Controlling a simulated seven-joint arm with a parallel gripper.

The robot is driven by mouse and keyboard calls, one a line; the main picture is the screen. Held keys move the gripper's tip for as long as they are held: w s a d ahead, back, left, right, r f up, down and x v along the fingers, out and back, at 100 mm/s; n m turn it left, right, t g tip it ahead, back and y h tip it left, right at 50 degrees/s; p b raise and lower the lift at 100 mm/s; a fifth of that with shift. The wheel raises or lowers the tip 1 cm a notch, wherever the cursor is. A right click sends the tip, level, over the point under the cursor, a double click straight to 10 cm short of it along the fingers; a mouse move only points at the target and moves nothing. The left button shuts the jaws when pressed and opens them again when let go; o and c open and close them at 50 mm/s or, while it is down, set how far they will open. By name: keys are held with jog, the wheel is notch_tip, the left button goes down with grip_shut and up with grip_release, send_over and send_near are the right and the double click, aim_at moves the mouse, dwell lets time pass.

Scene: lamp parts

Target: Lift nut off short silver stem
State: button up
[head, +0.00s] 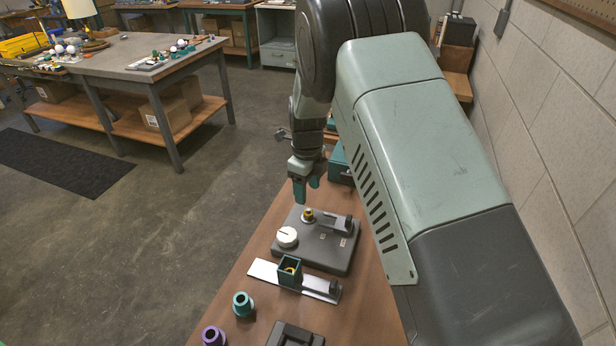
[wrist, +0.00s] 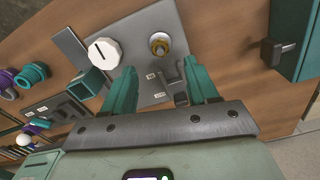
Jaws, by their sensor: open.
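A brass nut (head: 308,216) sits on a short stem on the grey base plate (head: 338,262). In the wrist view, the nut (wrist: 157,40) surrounds a pale silver centre, upright near the top middle of the picture. My gripper (head: 306,190) is above the plate with its teal fingers pointing down. In the wrist view, my gripper (wrist: 160,67) is open and empty; the nut lies beyond the gap between the fingertips, apart from both. The stem below the nut is mostly hidden.
A white knob (head: 287,237) stands on the plate left of the nut. A dark bracket (head: 338,223) is to its right. A teal square holder (head: 289,274) stands in front on a pale strip. Teal (head: 243,304) and purple (head: 214,336) collars stand near the front left.

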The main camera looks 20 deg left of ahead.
notch_tip(320, 180, down, 8)
jog(key=shift+r, duration=0.25)
grip_shut()
dwell(0.6)
jog(key=shift+r, duration=0.9)
dwell(0.3)
jog(key=shift+r, duration=1.45)
jog(key=shift+r, duration=2)
